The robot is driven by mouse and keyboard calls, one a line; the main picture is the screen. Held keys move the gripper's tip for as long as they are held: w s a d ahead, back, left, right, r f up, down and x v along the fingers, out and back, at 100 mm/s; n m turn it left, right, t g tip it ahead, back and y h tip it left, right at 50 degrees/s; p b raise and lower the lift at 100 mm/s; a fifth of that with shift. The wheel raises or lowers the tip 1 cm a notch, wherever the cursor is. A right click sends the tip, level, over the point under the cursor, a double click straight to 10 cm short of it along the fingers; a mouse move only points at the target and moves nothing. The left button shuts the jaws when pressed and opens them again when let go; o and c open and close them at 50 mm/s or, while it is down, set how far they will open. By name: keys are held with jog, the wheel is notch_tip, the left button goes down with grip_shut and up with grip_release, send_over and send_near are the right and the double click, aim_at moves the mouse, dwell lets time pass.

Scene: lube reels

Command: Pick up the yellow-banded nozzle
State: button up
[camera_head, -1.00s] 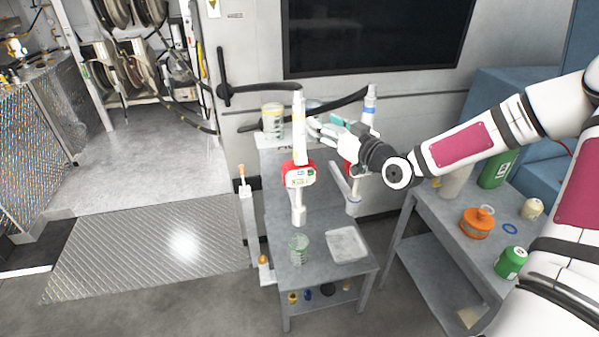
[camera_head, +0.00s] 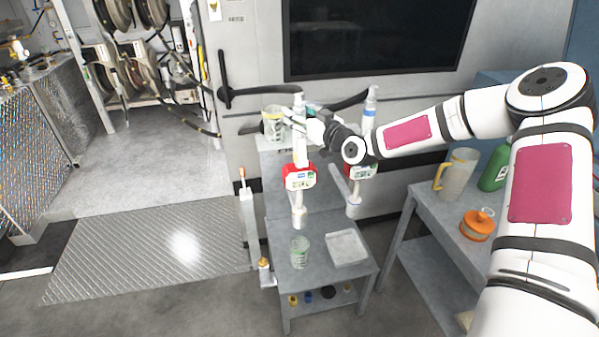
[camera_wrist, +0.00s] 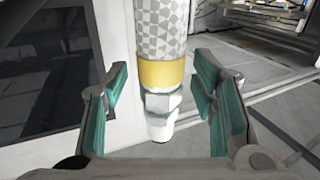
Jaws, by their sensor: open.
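The yellow-banded nozzle (camera_wrist: 160,74) shows in the wrist view as a patterned grey-white cylinder with a yellow band, a hex collar and a white end. In the head view it is the left upright nozzle (camera_head: 300,150), with a red-framed meter (camera_head: 299,177), above the small grey table. My gripper (camera_wrist: 162,85) is open, teal-padded fingers on either side of the nozzle in the wrist view, with visible gaps. In the head view my gripper (camera_head: 312,127) is at the nozzle's upper part and partly covers it. I cannot tell whether it touches.
A second nozzle (camera_head: 369,115) with a blue band stands close on the right, beside my wrist. A clear jar (camera_head: 273,123) is behind on the left. The small grey table (camera_head: 320,277) holds a glass (camera_head: 300,251) and a tray (camera_head: 346,247). A wall is behind.

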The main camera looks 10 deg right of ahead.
aim_at(300, 93)
grip_shut()
jog(key=shift+r, duration=0.1)
notch_tip(300, 93, up, 10)
jog(key=shift+r+b, duration=0.1)
jog(key=shift+b, duration=0.35)
dwell(0.4)
